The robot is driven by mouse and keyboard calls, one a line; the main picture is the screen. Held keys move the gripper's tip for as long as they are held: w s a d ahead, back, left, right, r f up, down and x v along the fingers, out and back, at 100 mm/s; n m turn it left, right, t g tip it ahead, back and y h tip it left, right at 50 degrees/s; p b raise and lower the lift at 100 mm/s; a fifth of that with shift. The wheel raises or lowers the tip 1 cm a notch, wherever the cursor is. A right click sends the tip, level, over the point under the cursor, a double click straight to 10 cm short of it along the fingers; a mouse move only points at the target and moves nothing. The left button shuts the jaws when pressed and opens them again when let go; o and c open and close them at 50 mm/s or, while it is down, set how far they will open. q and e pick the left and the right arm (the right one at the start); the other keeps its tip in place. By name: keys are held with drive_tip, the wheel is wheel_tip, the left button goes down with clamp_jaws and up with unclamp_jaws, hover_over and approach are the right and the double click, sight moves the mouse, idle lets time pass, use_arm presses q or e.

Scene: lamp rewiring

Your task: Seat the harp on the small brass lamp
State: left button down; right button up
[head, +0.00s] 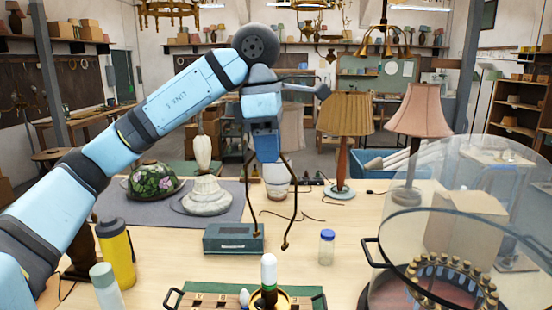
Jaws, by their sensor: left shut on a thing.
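The harp (294,204) is a thin dark bronze wire frame with two legs spread apart and hanging down. My left gripper (267,156) points down and is shut on the harp's upper part, holding it above the table. The small brass lamp (269,298) stands at the bottom middle, with a white bulb-like top (268,269); its lower part is cut off by the picture's edge. The harp's leg ends hang apart from the lamp, higher in the picture. My right gripper does not show.
A green tray (312,302) surrounds the lamp. Behind stand a teal box (233,239) and a blue-capped jar (327,247). A large glass dome (470,190) fills the right; a yellow bottle (117,255) stands left. Shaded lamps (415,110) stand behind. Table around the jar is clear.

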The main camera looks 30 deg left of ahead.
use_arm(q)
drive_tip(key=shift+s+a, duration=0.1)
drive_tip(key=shift+s, duration=0.05)
drive_tip(key=shift+a+f+b, duration=0.1)
drive_tip(key=shift+f+b, duration=0.55)
drive_tip(key=shift+b, duration=0.05)
wheel_tip(320, 180, down, 13)
drive_tip(key=b, duration=1.1)
drive_tip(key=shift+r+b, duration=0.15)
drive_tip(key=shift+b, duration=0.25)
drive_tip(key=shift+f+b, duration=1.1)
drive_tip(key=shift+f, duration=0.45)
